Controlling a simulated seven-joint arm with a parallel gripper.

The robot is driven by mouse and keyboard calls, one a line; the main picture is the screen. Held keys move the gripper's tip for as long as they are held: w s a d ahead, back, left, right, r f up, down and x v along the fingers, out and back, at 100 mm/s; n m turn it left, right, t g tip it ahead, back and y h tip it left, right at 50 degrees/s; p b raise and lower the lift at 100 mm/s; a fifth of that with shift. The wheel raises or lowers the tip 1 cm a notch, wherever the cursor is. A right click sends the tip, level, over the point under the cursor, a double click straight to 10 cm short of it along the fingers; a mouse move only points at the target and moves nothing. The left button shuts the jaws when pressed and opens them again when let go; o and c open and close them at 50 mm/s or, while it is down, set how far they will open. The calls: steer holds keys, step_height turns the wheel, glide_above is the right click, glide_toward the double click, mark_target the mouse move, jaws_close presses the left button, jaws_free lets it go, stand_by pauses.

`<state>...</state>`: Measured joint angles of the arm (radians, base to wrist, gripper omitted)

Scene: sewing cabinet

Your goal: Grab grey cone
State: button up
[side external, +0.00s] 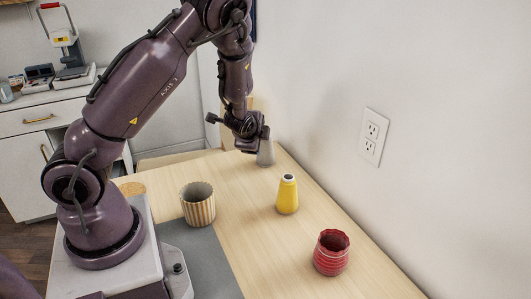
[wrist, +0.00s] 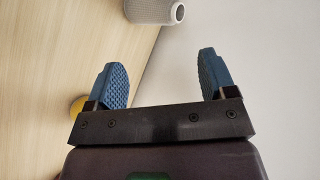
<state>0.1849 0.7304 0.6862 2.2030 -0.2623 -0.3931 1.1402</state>
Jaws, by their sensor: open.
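The grey cone (side external: 266,153) stands at the far end of the wooden table, partly hidden behind my gripper (side external: 256,142) in the side view. In the wrist view the grey cone (wrist: 150,10) shows at the top edge, cut off by the frame, with a dark hole in its narrow end. My gripper (wrist: 159,72) is open, with its two blue textured fingers apart and nothing between them. The cone lies beyond the fingertips in that view.
A yellow cone (side external: 287,195) stands nearer on the table; a yellow edge (wrist: 77,105) shows beside the left finger. A red cup (side external: 331,252) and a striped cup (side external: 198,204) stand closer. A white wall (side external: 450,130) runs along the table's right side.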

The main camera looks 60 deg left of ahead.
mark_target(262, 142)
steer(key=w+a+m+t+y, duration=0.2)
steer(key=a+m+t+y, duration=0.4)
steer(key=m, duration=1.1)
steer(key=f+m+t+h, duration=0.1)
steer(key=f, duration=0.1)
steer(key=f+m+t+h, duration=0.1)
steer(key=f+m+h, duration=0.1)
steer(key=f, duration=0.1)
steer(key=w+a+f+m+t+h, duration=0.1)
steer(key=f+m, duration=0.1)
steer(key=shift+w+f+h, duration=0.1)
steer(key=shift+f+h, duration=0.25)
steer(key=shift+h, duration=0.05)
steer(key=shift+x, duration=2.5)
steer(key=c, duration=1)
steer(key=shift+r, duration=0.1)
